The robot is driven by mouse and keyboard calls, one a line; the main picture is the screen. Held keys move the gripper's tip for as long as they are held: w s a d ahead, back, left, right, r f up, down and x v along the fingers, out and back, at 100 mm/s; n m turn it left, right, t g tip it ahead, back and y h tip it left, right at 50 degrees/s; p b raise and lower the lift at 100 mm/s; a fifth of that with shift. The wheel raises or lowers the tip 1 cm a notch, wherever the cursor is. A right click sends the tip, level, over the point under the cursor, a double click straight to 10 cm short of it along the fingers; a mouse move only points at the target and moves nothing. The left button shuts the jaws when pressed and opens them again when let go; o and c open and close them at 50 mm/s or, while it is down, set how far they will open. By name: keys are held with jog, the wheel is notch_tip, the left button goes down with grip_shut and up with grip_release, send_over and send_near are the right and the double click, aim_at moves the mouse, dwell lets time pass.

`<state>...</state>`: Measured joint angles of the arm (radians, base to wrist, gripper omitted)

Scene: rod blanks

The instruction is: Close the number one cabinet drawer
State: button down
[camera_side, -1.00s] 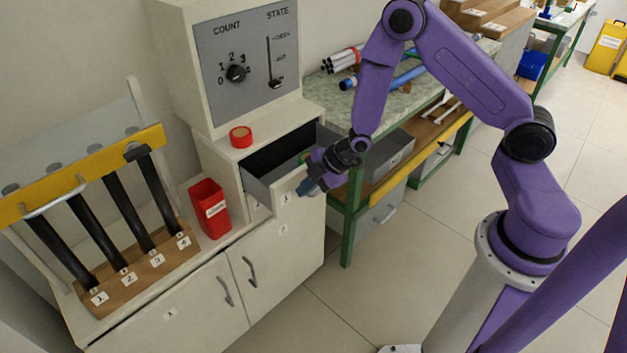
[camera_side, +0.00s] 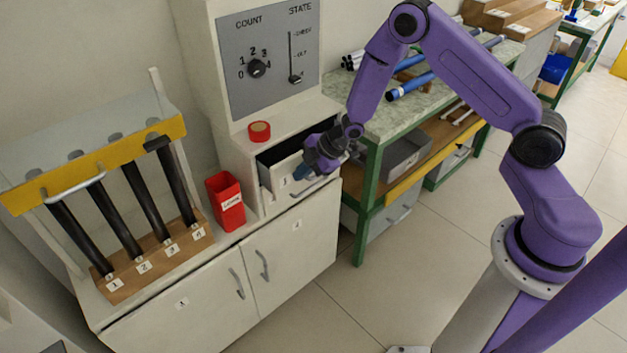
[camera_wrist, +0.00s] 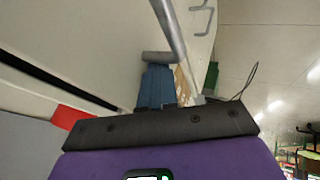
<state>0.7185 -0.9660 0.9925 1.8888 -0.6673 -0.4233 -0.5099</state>
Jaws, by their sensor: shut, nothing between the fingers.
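The number one cabinet drawer (camera_side: 279,187) is under the counter's right part, its pale front bearing a "1" label. It stands partly open, with a narrow dark strip of its inside (camera_side: 268,160) showing behind the front. A grey bar handle (camera_wrist: 168,26) shows close up in the wrist view. My gripper (camera_side: 301,172) is shut and empty, its blue fingertips at the drawer front beside the handle. In the wrist view the blue fingers (camera_wrist: 157,87) reach up to the handle's lower end; I cannot tell whether they touch it.
A red tape roll (camera_side: 259,131) lies on the ledge above the drawer. A red bin (camera_side: 227,203) and a rack of black rods (camera_side: 123,220) stand left. A green-framed bench (camera_side: 371,200) is close at right. The floor in front is clear.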

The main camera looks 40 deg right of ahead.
jog(key=w, duration=0.6)
jog(key=shift+w+d, duration=0.1)
jog(key=shift+w, duration=0.5)
jog(key=shift+d+r, duration=0.1)
